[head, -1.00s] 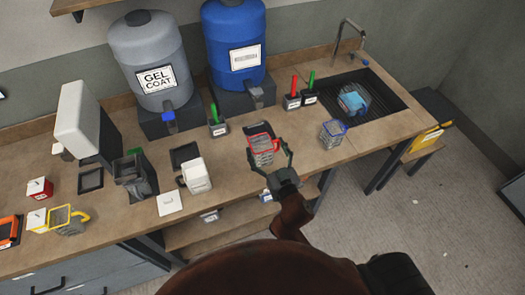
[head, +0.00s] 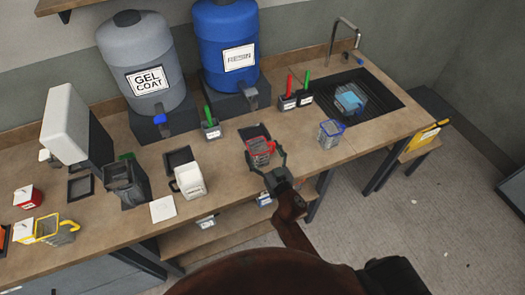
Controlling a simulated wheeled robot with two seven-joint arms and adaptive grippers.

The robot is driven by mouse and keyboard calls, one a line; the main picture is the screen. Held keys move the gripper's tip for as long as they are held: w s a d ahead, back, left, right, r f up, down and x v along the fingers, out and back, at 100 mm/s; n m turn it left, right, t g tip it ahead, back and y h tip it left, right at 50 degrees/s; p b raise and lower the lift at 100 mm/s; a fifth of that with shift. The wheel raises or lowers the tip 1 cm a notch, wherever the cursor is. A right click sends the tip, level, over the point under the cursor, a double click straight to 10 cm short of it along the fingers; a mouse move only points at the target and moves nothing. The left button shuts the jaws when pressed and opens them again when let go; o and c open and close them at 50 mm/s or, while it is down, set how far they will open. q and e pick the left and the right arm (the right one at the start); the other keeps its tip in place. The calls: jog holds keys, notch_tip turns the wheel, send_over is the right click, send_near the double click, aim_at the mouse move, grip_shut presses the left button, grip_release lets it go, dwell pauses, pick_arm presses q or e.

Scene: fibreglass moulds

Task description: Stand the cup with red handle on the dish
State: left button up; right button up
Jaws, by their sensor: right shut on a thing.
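The cup with red handle (head: 260,151) is a clear, square-sided cup with red on its rim and handle, near the middle of the head view. My right gripper (head: 267,165) is shut on this cup from the front, and the cup looks upright. A dark square dish (head: 252,131) lies on the bench just behind the cup in the picture. The cup hides the dish's front part, and I cannot tell whether the cup touches it or hangs above the bench. My left gripper is out of view.
A blue-handled cup (head: 330,134) stands to the right, before the sink grate (head: 384,92). Holders with red and green sticks (head: 288,102) stand behind. A white-and-grey jug (head: 190,180) and a white tile (head: 163,208) are to the left. The bench between the two cups is clear.

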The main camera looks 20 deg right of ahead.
jog(key=o, duration=0.7)
jog(key=shift+f, duration=0.2)
jog(key=o, duration=0.5)
jog(key=shift+r, duration=0.2)
